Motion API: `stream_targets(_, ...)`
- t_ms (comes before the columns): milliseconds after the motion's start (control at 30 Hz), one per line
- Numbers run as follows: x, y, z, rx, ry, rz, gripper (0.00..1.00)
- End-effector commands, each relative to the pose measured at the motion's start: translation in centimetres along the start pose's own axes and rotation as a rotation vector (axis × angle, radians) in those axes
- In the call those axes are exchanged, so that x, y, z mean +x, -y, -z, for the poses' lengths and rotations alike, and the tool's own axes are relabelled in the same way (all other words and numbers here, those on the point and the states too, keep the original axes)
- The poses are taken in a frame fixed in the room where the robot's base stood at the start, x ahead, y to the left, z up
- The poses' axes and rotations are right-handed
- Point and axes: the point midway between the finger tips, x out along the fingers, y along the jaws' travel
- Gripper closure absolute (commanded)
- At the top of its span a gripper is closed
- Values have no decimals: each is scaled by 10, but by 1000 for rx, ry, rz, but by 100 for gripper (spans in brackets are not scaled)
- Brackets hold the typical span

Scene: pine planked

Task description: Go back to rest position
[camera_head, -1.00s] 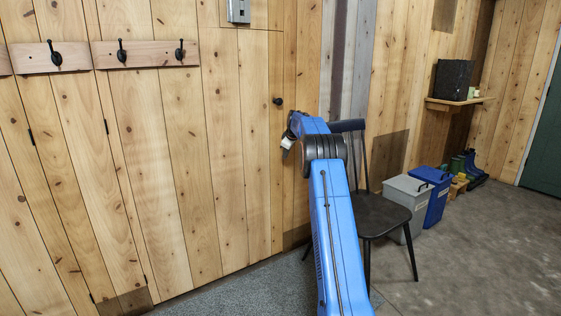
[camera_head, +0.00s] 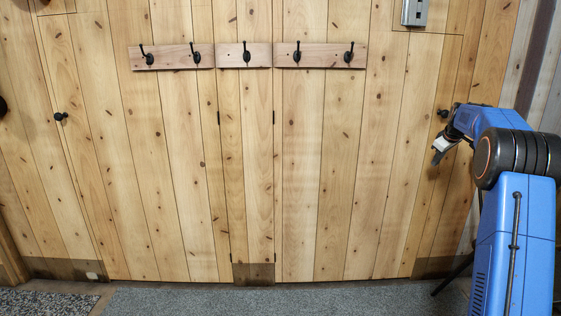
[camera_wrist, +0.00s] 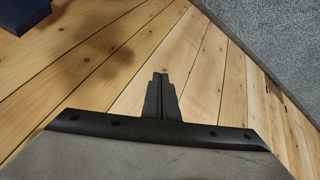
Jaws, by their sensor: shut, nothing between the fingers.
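My gripper (camera_head: 437,155) is at the right in the head view, at the end of my blue arm. It is close in front of the pine plank wall (camera_head: 340,180), just below a dark round knob (camera_head: 443,113). In the wrist view my gripper (camera_wrist: 160,76) points toward pale wood planks, its two dark fingers together with nothing between them. Whether it touches the wall cannot be told.
Hook rails (camera_head: 245,55) with several black hooks run along the wall above. A grey metal box (camera_head: 414,12) is at the top right. Another dark knob (camera_head: 60,116) is at the left. Grey carpet (camera_head: 280,301) lies along the wall's foot. A dark chair leg (camera_head: 455,274) shows beside my arm.

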Motion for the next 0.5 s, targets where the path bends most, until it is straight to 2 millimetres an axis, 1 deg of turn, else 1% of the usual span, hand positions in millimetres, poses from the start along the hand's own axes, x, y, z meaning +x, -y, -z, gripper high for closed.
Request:
stream_targets(33,-18,16,4,9,-1,4,100)
stream_targets(267,-80,84,9,63,7,28,100)
stream_targets(300,-91,95,8,74,8,31,100)
stream_targets(467,-131,144,2,111,15,47,100)
stream_targets(500,-141,157,-1,121,17,50,100)
